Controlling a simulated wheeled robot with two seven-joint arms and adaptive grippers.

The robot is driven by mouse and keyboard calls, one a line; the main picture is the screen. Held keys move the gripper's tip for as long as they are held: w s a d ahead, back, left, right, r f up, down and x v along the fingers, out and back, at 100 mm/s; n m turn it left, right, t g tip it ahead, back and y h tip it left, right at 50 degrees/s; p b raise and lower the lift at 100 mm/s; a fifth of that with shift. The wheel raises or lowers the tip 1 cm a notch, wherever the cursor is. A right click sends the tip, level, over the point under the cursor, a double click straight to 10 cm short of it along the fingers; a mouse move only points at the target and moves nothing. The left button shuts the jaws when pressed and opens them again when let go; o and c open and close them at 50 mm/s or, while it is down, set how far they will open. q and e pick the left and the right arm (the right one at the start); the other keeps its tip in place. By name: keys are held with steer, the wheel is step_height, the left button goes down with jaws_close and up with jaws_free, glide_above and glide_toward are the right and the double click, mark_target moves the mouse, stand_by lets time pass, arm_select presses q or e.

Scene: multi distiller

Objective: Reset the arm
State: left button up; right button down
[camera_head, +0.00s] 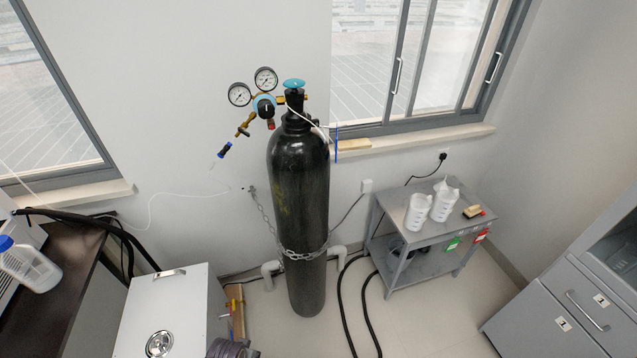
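Neither of my arms can be clearly made out in the head view, and no gripper shows. A black gas cylinder (300,190) stands upright near the wall in the middle, with a chain (302,254) around its lower part. A regulator with two round gauges (252,86) and a teal valve knob (294,83) are at its top. A dark ribbed object (230,348) is cut off at the bottom edge; I cannot tell what it is.
A grey two-shelf cart (405,243) holds white plastic jugs (418,212) at the right. A white box (165,310) and a dark counter (62,282) are at the left. A grey drawer cabinet (545,310) stands at the lower right. Black hoses (342,300) lie on the floor.

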arm_select(q)
steer(key=s+a+f+b, duration=0.1)
steer(key=s+f, duration=0.4)
steer(key=f, duration=0.4)
steer(key=s+f, duration=0.5)
steer(key=f, duration=0.4)
steer(key=s+a+f, duration=0.1)
steer(key=s+f, duration=0.4)
steer(key=s, duration=0.2)
steer(key=s+a+f+g+b, duration=0.1)
steer(key=s+a+f, duration=0.1)
steer(key=s+f, duration=0.3)
steer(key=s, duration=0.2)
steer(key=shift+s+a+g, duration=0.15)
steer(key=shift+s+g, duration=0.15)
steer(key=shift+s, duration=0.05)
steer(key=shift+f, duration=0.1)
